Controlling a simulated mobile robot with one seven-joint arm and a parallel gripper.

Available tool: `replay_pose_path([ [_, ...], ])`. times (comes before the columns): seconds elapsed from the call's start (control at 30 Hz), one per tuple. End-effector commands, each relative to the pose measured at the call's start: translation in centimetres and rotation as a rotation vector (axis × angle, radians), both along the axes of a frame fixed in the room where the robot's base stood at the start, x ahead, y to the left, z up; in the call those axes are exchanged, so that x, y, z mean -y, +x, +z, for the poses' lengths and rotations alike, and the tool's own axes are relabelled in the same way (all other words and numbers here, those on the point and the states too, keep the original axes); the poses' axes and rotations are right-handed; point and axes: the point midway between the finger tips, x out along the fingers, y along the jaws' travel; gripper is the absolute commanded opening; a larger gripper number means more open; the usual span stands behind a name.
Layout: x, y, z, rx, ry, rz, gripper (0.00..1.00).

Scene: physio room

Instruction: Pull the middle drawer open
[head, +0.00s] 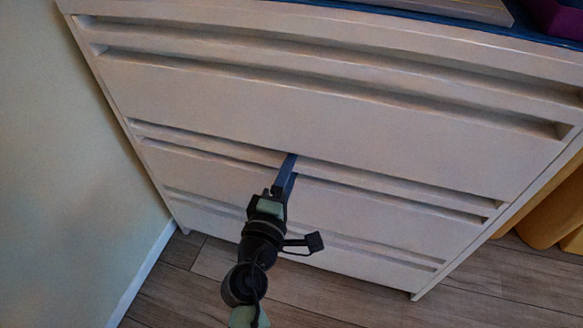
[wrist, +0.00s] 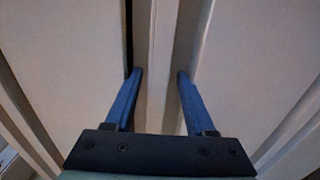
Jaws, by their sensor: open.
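The middle drawer (head: 390,208) is part of a white chest and has a long horizontal grip strip along its top edge. It looks shut in the head view. My gripper (head: 286,172) reaches this strip near its middle, with blue fingers pointing at the chest. In the wrist view my gripper (wrist: 160,74) is open, one blue finger on each side of a pale strip (wrist: 158,40) that runs up the picture. The left fingertip is beside a dark narrow gap. I cannot tell whether either finger touches the strip.
The top drawer (head: 330,115) is above and the bottom drawer (head: 215,210) below, both looking shut. A wall (head: 60,150) stands close on the left. Yellow objects (head: 553,215) stand on the right. Wooden floor (head: 500,285) is free in front. A purple container (head: 560,17) is on top.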

Motion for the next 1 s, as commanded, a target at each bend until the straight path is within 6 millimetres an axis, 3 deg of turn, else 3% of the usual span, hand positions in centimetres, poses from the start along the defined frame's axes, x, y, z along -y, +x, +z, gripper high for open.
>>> replay_pose_path([
  [0.37,0.19,0.62,0.02,0.0,0.0,0.001,0.55],
  [0.7,0.17,0.6,-0.05,-0.002,0.001,0.001,0.0],
  [1.0,0.16,0.57,-0.2,-0.004,0.001,0.001,0.0],
])
